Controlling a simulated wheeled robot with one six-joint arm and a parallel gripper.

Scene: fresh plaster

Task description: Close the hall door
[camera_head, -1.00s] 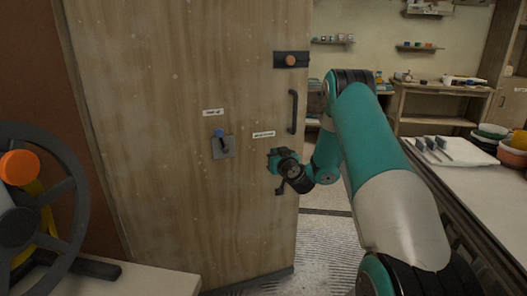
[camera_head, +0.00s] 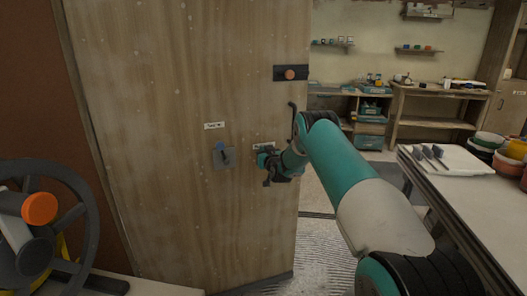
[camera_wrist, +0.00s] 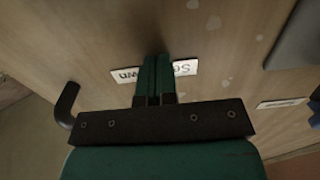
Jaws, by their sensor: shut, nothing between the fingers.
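The wooden hall door (camera_head: 170,110) fills the left and middle of the head view and stands open, with a room showing past its right edge. Its dark handle (camera_head: 292,106) is mostly hidden behind my arm; an end of a dark bar also shows in the wrist view (camera_wrist: 67,104). My gripper (camera_head: 262,158) is shut and empty, in front of the door face, left of the handle. In the wrist view, the shut fingers (camera_wrist: 158,75) point at the door and partly cover a white label (camera_wrist: 183,68). I cannot tell whether they touch the door.
A dark plate with an orange knob (camera_head: 290,74) and a blue-tipped switch (camera_head: 222,155) are on the door. A handwheel (camera_head: 75,240) stands at lower left. Ridged floor (camera_head: 318,250) shows beside the door's lower edge.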

